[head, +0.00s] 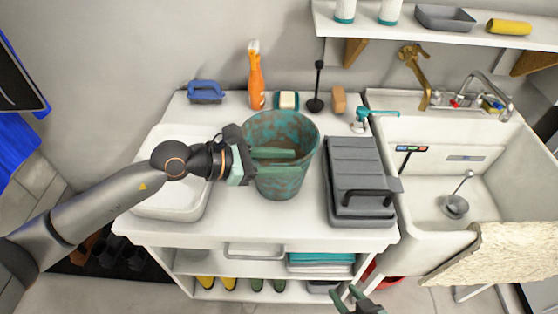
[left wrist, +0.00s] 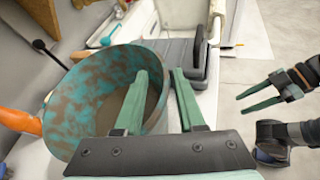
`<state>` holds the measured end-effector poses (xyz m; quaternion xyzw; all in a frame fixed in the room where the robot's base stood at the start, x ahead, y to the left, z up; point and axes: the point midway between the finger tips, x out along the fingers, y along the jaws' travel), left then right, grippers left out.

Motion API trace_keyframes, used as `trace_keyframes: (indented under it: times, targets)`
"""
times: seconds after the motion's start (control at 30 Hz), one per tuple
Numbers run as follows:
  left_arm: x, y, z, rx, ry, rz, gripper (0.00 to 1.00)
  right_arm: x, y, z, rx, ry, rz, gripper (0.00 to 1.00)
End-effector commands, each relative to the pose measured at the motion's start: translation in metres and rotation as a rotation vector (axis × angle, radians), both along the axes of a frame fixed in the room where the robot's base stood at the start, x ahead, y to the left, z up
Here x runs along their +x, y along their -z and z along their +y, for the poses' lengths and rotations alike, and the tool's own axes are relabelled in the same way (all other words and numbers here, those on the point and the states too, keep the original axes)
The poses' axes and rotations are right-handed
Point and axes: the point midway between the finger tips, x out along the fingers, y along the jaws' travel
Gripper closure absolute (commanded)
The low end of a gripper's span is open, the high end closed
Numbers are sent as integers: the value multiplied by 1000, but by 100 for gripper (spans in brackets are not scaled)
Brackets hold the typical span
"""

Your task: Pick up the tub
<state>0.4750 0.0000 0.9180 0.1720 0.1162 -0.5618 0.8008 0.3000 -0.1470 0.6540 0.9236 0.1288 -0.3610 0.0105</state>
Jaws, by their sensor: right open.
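The tub (head: 288,186) is a round, open vessel with mottled teal and brown walls, upright on the white counter. It also shows in the left wrist view (left wrist: 85,90). My left gripper (head: 290,162) is at the tub's near side, its green fingers apart. In the left wrist view my left gripper (left wrist: 165,75) has one finger over the tub's opening and the other outside its wall, with the rim between. Whether the fingers touch the wall cannot be told. My right gripper (head: 347,292) is open and empty below the counter's front edge; it also shows in the left wrist view (left wrist: 258,95).
A white basin (head: 152,205) lies left of the tub, under my left arm. A grey case (head: 352,160) stands close on the right, before the sink (head: 420,185). An orange spray bottle (head: 256,80), plunger (head: 317,90) and sponge dish (head: 287,100) stand behind.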

Motion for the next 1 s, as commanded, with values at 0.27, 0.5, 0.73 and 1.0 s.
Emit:
trace_keyframes:
  times: [0.27,0.5,0.73,1.0]
  targets:
    - [1,1,-2,0,-1,0,64,0,0,0,-1,1,1,50]
    - [1,1,-2,0,0,0,91,-1,1,2,2,-2,3,50]
    - [1,1,-2,0,0,0,100,-1,1,4,6,-4,3,50]
    - [1,2,-1,1,-1,1,100,-1,1,4,6,-5,3,50]
